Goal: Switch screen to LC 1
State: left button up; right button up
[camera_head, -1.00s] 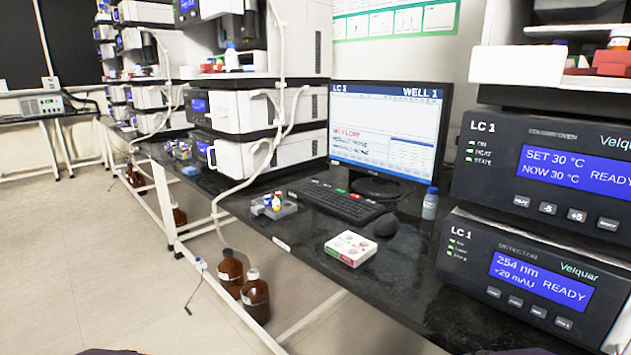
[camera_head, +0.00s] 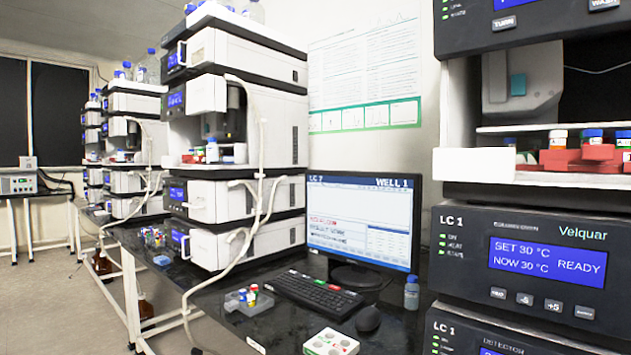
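The monitor screen (camera_head: 360,222) stands on the black bench, lit. Its header reads "LC" with a digit too blurred to read for sure, and "WELL 1" at the right. Red text shows at the lower left of the screen, too small to read surely. A black keyboard (camera_head: 300,288) with a few coloured keys lies in front of it. A dark mouse (camera_head: 368,319) is to its right. The instrument stack labelled LC 1 (camera_head: 530,262) stands at the right; its column oven shows SET 30 °C, NOW 30 °C, READY. Neither gripper is in view.
A white block with round wells (camera_head: 331,343) and a grey rack with small vials (camera_head: 248,300) sit at the bench front. A blue-capped bottle (camera_head: 411,294) stands between the monitor and LC 1. Another instrument stack (camera_head: 240,190) rises left of the monitor. Floor is clear at lower left.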

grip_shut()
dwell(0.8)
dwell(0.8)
